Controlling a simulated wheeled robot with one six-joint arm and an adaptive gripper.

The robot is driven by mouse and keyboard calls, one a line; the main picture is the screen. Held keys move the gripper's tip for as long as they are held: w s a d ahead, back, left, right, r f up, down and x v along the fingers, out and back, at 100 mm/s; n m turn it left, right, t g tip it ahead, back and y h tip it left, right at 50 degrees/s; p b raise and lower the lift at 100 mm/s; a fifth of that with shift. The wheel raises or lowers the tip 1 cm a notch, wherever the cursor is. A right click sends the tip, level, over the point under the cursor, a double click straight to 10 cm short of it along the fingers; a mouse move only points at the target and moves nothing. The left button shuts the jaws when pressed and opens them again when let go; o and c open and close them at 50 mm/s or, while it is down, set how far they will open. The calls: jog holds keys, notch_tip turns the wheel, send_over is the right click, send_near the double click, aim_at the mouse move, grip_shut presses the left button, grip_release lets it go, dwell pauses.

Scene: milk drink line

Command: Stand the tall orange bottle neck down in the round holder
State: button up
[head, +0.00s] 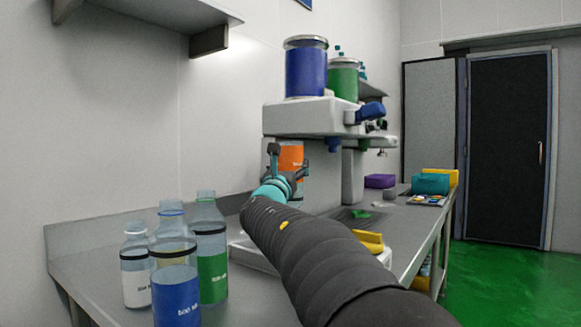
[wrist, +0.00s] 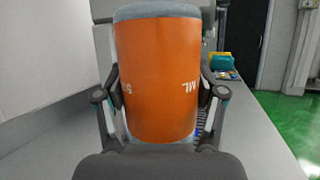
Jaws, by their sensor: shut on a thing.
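The tall orange bottle (head: 291,157) is in my gripper, below the front of the machine in the head view. In the wrist view the orange bottle (wrist: 157,75) fills the middle, roughly upright in line, with a broad grey end on top and its lower end hidden by my gripper. It looks base up, but its neck is not visible. My gripper (wrist: 160,105) is shut on its sides, one finger left and one right; it also shows in the head view (head: 288,172). I cannot make out the round holder; the bottle and arm may hide it.
Bottles with white (head: 136,283), blue (head: 176,297) and green (head: 212,278) labels stand at the counter's near left. The machine (head: 312,117) carries blue (head: 305,72) and green (head: 343,80) jars. Yellow (head: 368,240), purple (head: 380,181) and teal (head: 430,184) items lie to the right.

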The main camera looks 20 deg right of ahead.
jog(key=shift+f+b, duration=1.55)
jog(key=shift+f, duration=0.15)
jog(key=shift+f+b, duration=0.2)
jog(key=shift+b, duration=0.15)
jog(key=shift+f+b, duration=1.95)
jog(key=o, duration=1.2)
jog(key=shift+c, duration=0.2)
jog(key=shift+o, duration=0.2)
jog(key=shift+s, duration=0.15)
